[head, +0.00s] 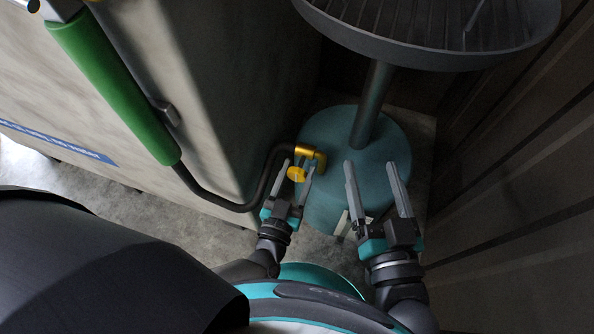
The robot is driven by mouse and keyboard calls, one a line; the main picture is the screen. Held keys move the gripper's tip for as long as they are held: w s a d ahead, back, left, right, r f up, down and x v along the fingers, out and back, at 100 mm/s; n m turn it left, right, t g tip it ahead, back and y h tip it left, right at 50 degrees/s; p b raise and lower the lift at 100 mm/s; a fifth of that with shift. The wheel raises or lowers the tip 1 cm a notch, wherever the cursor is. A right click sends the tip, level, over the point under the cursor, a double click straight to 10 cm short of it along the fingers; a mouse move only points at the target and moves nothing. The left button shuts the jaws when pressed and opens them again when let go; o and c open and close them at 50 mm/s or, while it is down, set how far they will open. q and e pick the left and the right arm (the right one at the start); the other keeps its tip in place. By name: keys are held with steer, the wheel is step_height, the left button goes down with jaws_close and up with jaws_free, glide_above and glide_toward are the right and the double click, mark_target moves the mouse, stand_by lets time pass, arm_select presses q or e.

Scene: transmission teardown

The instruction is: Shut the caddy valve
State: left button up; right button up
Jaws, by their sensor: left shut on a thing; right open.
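The caddy is a teal drum (325,125) with a grey post (372,105) rising to a round tray (420,50). A brass elbow fitting (308,152) sits at the drum's left side, with a dark hose (225,204) running into it. A small round yellow valve handle (297,174) is beside the fitting. My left gripper (299,163) has its fingers on either side of the valve handle and is shut on it. My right gripper (370,164) is open and empty in front of the drum, right of the valve. How far the valve is turned cannot be told.
A large pale cabinet-like body (235,70) stands on the left, with a green cylinder handle (112,88) on the hose line. A dark ribbed wall (525,170) closes off the right. Some bare grey floor (180,215) shows at lower left.

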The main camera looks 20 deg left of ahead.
arm_select(q)
steer(key=c, duration=0.7)
steer(key=shift+c, duration=0.2)
